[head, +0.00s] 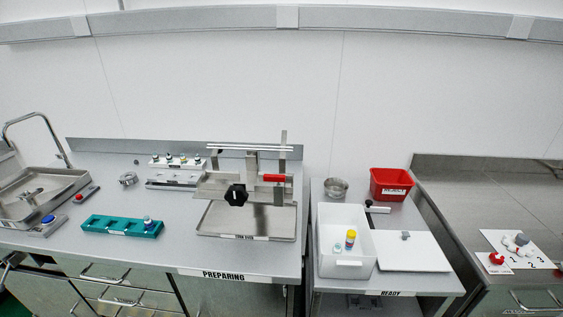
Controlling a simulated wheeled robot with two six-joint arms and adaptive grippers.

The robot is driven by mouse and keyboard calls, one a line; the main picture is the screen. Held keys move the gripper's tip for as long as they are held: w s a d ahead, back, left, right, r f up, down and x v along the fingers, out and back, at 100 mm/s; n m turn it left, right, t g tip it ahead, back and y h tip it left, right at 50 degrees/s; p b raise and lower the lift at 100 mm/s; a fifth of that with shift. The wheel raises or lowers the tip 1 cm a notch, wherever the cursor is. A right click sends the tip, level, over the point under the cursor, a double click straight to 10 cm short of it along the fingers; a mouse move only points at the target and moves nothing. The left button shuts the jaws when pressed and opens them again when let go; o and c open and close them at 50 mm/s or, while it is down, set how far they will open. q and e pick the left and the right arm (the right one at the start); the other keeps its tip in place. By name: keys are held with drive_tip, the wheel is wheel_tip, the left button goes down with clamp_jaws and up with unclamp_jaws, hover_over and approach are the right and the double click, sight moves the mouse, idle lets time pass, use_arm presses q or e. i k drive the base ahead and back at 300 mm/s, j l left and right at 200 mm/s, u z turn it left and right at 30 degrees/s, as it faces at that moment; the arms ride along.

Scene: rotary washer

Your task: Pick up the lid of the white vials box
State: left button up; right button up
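The white vials box (347,269) stands open on the small table marked READY. A vial with a yellow cap (350,238) stands inside it, with one or more pale, small items beside it. A flat white lid (418,255) lies on the table just right of the box, with a small grey handle (405,236) near its back edge. Neither of my grippers shows in the head view.
A red REJECT bin (391,185) and a metal bowl (336,187) stand behind the box. A dark-ended tool (376,208) lies behind the lid. The PREPARING bench (180,240) with a metal press is left; another metal bench (490,200) is right.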

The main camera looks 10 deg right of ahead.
sight(396, 251)
drive_tip(key=z, duration=1.4)
